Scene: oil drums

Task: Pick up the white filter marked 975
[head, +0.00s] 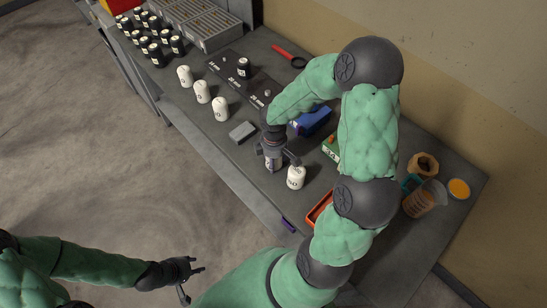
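Several white filters with dark markings stand upright on the grey workbench (190,130). Three stand in a row near its front edge: one (185,76), one (202,92) and one (220,108). Another white filter (296,177) stands apart, just right of my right gripper (275,163). I cannot read which one is marked 975. My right gripper points down over the bench; a pale shape shows between its fingers, but I cannot tell if it is held. My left gripper (190,280) is open and empty over the floor, away from the bench.
A grey block (242,132) lies left of my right gripper. A blue box (313,121), a green box (331,147) and an orange tray (320,208) are near my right arm. Several black filters (156,54) stand far left.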

